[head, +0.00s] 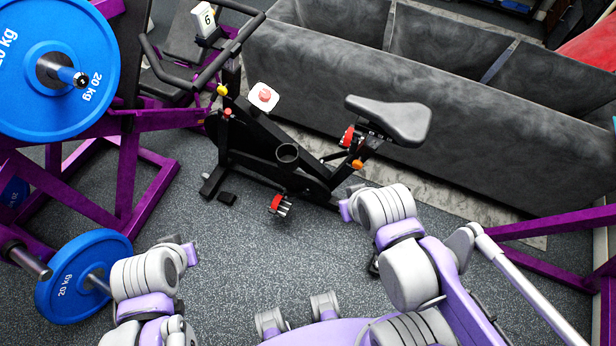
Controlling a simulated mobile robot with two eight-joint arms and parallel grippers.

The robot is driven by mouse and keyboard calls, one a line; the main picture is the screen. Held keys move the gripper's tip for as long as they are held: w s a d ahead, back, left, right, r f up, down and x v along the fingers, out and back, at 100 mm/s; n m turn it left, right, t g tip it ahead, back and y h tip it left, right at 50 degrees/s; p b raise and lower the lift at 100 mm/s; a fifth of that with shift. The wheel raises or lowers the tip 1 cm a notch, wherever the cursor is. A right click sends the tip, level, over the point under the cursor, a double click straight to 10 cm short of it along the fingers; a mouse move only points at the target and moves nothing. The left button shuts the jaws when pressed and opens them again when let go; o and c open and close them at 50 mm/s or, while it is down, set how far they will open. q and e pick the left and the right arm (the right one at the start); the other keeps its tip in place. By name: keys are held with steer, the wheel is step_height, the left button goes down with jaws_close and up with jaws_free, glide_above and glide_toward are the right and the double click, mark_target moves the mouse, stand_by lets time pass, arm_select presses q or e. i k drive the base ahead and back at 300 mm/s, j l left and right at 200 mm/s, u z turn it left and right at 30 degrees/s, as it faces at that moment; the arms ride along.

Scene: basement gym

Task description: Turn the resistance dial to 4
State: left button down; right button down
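A black exercise bike (262,140) stands upright ahead of me. A red round dial (265,95) sits on a white plate (257,108) on the bike's frame, below the handlebars. A small white display (206,18) at the handlebars reads 6. The dial's own markings are too small to read. My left gripper (190,253) is at the lower left, over the floor and well apart from the bike. My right gripper (347,208) is near the lower right of the bike, apart from the dial. The opening of both grippers is hard to make out.
A purple rack (128,170) with blue 20 kg plates (58,75) stands at the left. Another blue plate (85,277) is near my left arm. A grey sofa (400,95) stands behind the bike. Speckled floor (235,245) before the bike is free.

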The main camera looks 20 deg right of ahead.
mark_target(264, 95)
steer(key=i+l+u, duration=0.1)
steer(key=i+u, duration=0.3)
steer(key=i+l+u, duration=0.1)
steer(key=u, duration=0.35)
steer(key=i+l, duration=0.05)
steer(key=i, duration=0.05)
